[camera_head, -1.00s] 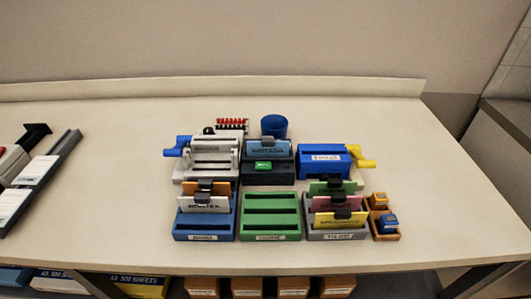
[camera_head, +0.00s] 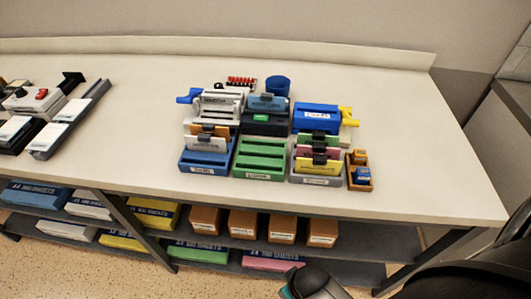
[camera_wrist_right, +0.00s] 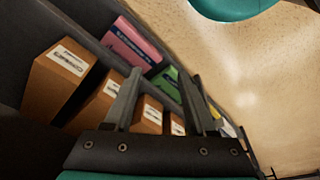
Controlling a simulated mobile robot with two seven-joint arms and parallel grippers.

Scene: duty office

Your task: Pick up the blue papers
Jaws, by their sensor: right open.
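A blue paper pack (camera_head: 36,193) lies on the upper shelf under the table, at the far left of the head view. A light blue card or sheet (camera_head: 265,102) with a dark clip stands in a dark holder on the tabletop. My right arm enters the head view at the lower right, low in front of the shelves. In the right wrist view my right gripper (camera_wrist_right: 161,76) is open, its two fingers apart with nothing between them. Brown boxes show beyond the fingers there. My left gripper is not in view.
The shelves also hold brown boxes (camera_head: 242,223), white packs, yellow packs (camera_head: 155,213), a green pack (camera_head: 198,252) and a pink pack (camera_head: 272,260). A dark table leg (camera_head: 136,230) stands between the blue pack and the boxes. Speckled floor (camera_head: 60,265) is clear in front.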

